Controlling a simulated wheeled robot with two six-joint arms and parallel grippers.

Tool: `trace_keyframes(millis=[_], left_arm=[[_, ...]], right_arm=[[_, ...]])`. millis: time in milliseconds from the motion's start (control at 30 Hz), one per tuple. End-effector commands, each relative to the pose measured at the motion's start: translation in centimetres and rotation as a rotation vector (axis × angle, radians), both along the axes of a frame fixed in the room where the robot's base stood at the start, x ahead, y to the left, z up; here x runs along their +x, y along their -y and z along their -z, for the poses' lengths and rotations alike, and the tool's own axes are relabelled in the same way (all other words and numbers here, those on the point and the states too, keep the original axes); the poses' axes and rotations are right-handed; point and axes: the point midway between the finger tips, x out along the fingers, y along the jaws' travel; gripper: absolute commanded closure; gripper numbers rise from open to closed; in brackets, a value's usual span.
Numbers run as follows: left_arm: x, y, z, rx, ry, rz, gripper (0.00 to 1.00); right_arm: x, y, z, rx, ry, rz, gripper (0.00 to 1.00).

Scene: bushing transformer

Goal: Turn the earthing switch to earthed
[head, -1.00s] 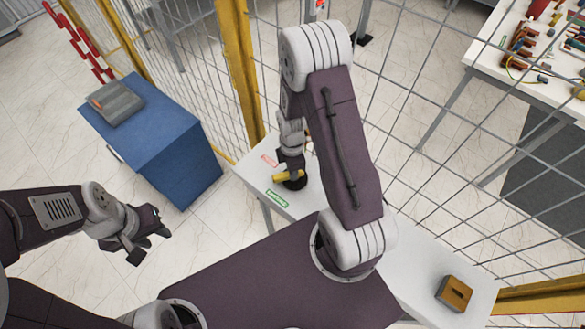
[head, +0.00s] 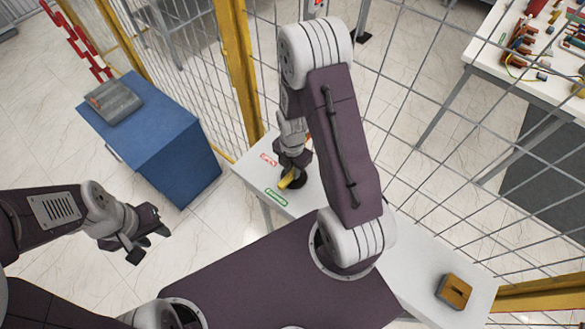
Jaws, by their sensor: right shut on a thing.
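The earthing switch stands on the white table (head: 405,245) and has a yellow handle (head: 287,181) on a dark round base (head: 299,186). A red label (head: 268,160) lies behind it and a green label (head: 276,197) in front; their text is too small to read. The handle's free end points toward the green label. My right gripper (head: 291,171) reaches down over the switch and is shut on the yellow handle; its fingertips are partly hidden. My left gripper (head: 148,246) is open and empty, over the floor at the left, away from the table.
A blue cabinet (head: 165,150) with a grey box (head: 112,102) on it stands at the left. A wire fence with yellow posts (head: 238,65) runs behind the table. A brown block with a slot (head: 454,292) sits at the table's right end.

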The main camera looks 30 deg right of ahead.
Motion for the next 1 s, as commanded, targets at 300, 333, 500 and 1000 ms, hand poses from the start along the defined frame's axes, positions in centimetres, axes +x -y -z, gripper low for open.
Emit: trace_keyframes(millis=[300,333,500,1000], left_arm=[[0.0,0.0,0.1,0.000,0.000,0.000,0.64],[0.0,0.0,0.1,0.000,0.000,0.000,0.64],[0.0,0.0,0.1,0.000,0.000,0.000,0.64],[0.0,0.0,0.1,0.000,0.000,0.000,0.64]], right_arm=[[-0.4,-0.1,0.2,0.001,-0.011,-0.015,1.00],[-0.4,-0.1,0.2,0.001,-0.011,-0.015,1.00],[-0.5,-0.1,0.2,0.001,-0.010,-0.015,0.67],[-0.2,-0.3,-2.5,-0.003,0.006,-0.013,0.56]])
